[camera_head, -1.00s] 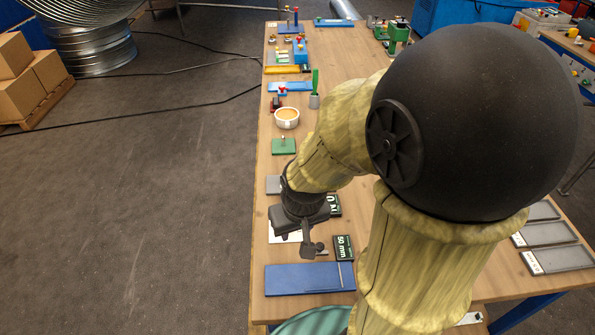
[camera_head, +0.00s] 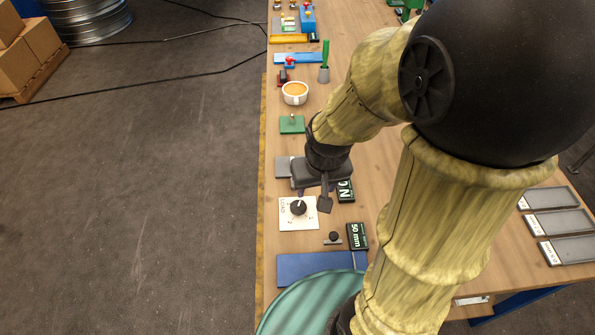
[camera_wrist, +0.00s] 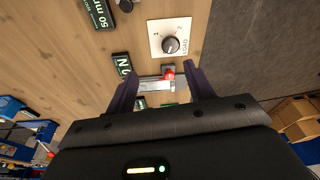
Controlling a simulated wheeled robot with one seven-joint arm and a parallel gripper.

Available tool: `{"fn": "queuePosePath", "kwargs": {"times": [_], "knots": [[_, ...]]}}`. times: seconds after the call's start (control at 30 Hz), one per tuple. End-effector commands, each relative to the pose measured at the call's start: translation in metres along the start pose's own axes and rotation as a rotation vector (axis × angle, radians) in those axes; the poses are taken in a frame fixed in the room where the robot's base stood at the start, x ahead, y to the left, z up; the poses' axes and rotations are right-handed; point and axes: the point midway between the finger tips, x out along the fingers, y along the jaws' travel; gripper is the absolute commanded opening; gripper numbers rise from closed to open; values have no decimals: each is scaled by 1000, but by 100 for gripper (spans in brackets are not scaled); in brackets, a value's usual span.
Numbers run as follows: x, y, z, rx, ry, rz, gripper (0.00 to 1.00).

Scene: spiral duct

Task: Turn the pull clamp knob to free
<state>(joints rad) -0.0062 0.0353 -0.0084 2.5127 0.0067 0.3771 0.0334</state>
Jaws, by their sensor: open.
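A white plate (camera_head: 284,216) marked LOAD carries a black round knob (camera_head: 298,208) with a pointer. The LOAD plate and its knob (camera_wrist: 170,45) also show in the wrist view, just beyond the fingertips. A smaller black knob (camera_head: 334,237) stands on a grey base beside the 50 mm sign. A red knob (camera_wrist: 168,73) shows between my fingers in the wrist view, over a grey plate. No label reading pull clamp or free is legible, so I cannot tell which knob it is. My gripper (camera_wrist: 160,76) is open, its fingers apart and holding nothing.
A black N sign (camera_head: 346,190) and the 50 mm sign (camera_head: 357,236) stand right of the LOAD plate. A blue plate (camera_head: 310,267) lies at the near end.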

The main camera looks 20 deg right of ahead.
Motion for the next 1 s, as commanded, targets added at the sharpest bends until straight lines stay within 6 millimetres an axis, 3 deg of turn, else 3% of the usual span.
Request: {"fn": "queuePosePath", "kwargs": {"times": [0.23,0.4,0.5,0.67,1.0], "knots": [[-2,1,-75,218,-86,10,53],[9,-1,-129,396,-156,36,53],[16,-3,-151,475,-185,53,53],[23,-5,-168,539,-207,69,53],[25,-5,-168,546,-209,70,53]]}}
